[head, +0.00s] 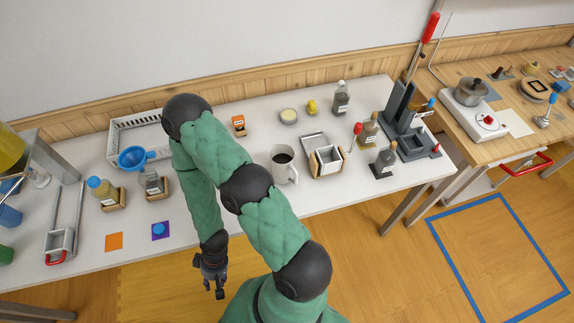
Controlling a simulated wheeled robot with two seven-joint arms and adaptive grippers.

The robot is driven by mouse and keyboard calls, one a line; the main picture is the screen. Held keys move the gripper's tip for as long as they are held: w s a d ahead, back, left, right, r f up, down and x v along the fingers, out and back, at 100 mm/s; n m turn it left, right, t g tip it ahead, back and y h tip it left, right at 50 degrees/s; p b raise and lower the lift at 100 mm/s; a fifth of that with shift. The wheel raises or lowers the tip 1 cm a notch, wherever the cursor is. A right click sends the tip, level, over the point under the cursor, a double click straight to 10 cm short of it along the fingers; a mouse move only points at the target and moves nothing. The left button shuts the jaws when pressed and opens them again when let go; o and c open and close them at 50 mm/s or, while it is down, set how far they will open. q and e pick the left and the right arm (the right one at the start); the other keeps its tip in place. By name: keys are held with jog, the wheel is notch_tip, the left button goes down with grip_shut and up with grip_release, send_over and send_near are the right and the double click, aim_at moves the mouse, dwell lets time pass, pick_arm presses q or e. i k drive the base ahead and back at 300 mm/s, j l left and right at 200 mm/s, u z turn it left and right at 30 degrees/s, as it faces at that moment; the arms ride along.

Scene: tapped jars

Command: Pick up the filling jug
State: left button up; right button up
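A white jug-like mug (284,167) with a handle on its right side stands upright near the middle of the white table, with something dark inside. It is the likeliest filling jug, but I cannot be sure from this view. My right gripper (213,287) hangs in front of the table's near edge, left of and well apart from the mug. Its fingers look parted, with nothing between them. My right arm crosses the table just left of the mug. My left gripper is out of view.
Bottles in wooden holders (105,193), a blue funnel (132,158) and a white basket (136,132) stand left. The table's front strip right of my arm is mostly clear.

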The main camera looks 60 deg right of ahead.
aim_at(282, 156)
jog(key=k+j+z, duration=0.15)
jog(key=z, duration=1.85)
jog(key=u, duration=1.25)
jog(key=z, duration=1.3)
jog(key=l, duration=0.1)
